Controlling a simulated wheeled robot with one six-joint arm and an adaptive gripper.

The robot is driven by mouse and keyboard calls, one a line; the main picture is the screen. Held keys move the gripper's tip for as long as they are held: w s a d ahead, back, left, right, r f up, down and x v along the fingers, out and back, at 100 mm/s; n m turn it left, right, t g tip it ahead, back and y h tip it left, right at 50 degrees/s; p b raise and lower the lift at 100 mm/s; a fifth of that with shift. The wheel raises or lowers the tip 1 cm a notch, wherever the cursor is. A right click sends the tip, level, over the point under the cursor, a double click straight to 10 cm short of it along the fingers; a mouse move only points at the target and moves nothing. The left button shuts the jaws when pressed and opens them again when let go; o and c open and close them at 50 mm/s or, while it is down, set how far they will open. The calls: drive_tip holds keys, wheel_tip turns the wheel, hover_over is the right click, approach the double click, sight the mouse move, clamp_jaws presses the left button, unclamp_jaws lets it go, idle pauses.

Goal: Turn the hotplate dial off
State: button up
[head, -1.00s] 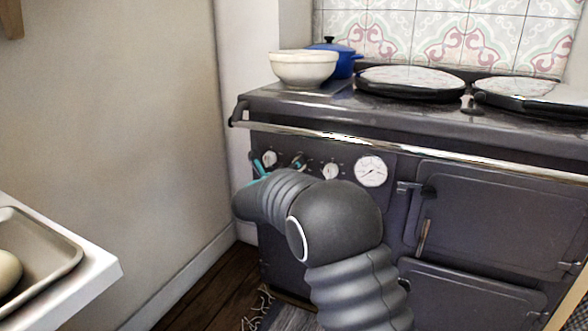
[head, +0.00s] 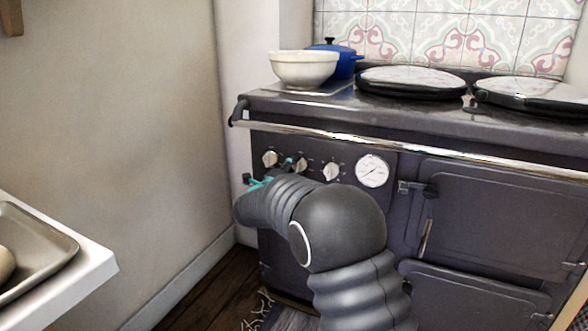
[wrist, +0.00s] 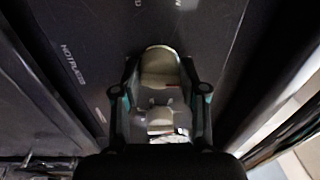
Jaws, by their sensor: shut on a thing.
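The black range's front panel carries a row of pale dials, with the leftmost dial (head: 270,158), a middle dial (head: 302,165) and a right dial (head: 331,171). My gripper (head: 267,171) is at the left end of this row, its teal fingers partly hidden by my wrist. In the wrist view my gripper (wrist: 160,88) is shut on a pale dial, the hotplate dial (wrist: 160,65), with a finger on each side. Lettering that seems to read "HOTPLATES" (wrist: 73,63) is printed beside it. The dial's pointer setting is not clear.
A round white gauge (head: 372,171) sits right of the dials. A chrome rail (head: 400,147) runs above them. A cream bowl (head: 303,70) and a blue pot (head: 345,65) stand on the range top. A wall is close on the left; a counter with a tray (head: 40,275) is at lower left.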

drive_tip(key=shift+f+n, duration=0.15)
drive_tip(key=shift+n, duration=0.75)
drive_tip(key=o, duration=1.1)
drive_tip(key=shift+s+a, duration=0.15)
drive_tip(key=shift+s, duration=0.1)
drive_tip(key=r+v, duration=0.1)
drive_tip(key=v, duration=1)
drive_tip(key=shift+s+f, duration=0.2)
drive_tip(key=shift+f, duration=0.25)
